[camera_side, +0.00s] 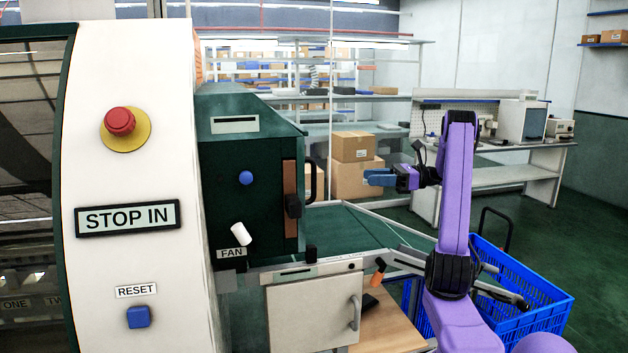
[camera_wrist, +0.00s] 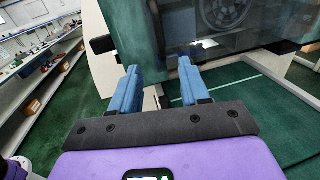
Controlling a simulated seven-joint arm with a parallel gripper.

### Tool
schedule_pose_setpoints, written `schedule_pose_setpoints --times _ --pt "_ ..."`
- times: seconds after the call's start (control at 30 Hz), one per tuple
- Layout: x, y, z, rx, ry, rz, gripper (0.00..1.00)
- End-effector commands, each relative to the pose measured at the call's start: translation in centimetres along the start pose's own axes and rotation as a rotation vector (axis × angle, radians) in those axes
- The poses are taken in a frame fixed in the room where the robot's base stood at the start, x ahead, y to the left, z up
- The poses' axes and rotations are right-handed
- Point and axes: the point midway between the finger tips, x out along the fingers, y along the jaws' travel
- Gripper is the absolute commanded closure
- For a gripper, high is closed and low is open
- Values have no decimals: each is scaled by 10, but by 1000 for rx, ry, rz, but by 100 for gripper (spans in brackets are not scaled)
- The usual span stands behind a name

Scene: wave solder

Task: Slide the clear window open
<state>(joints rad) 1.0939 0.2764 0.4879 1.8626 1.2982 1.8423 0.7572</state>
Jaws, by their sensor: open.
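A see-through pane, which looks like the clear window (camera_wrist: 265,45), spans the upper right of the wrist view, with a round fan behind it. In the side view I cannot clearly make out the pane; a dark green machine housing (camera_side: 240,190) with a black handle (camera_side: 311,180) on its right side stands there. My gripper (camera_side: 378,177) is to the right of the handle, apart from it, with blue fingers pointing left. In the wrist view my gripper (camera_wrist: 158,72) has its two blue fingers spread and nothing between them. The pane lies beyond the fingertips; the exact gap is unclear.
A white panel bears a red stop button (camera_side: 120,122) and a blue reset button (camera_side: 138,317). A white switch (camera_side: 240,234) sits above the FAN label. A blue crate (camera_side: 540,291) is at the lower right. A white cabinet (camera_side: 312,311) stands below the housing. Air around my gripper looks free.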

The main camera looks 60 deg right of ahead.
Motion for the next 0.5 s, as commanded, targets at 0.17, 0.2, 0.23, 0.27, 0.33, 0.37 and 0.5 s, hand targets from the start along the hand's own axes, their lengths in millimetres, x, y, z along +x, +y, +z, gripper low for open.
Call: schedule_pose_setpoints --times 0.17,0.2,0.23,0.27,0.33,0.37,0.5 --pt "28 2 0 -2 2 8 54" --pt "36 2 0 -2 2 9 54" --pt "42 2 0 -3 3 10 54" --pt "47 2 0 -4 3 10 54" --pt "61 2 0 -3 3 10 54" --pt "66 2 0 -3 3 10 54" --pt "93 2 0 -4 3 10 54"
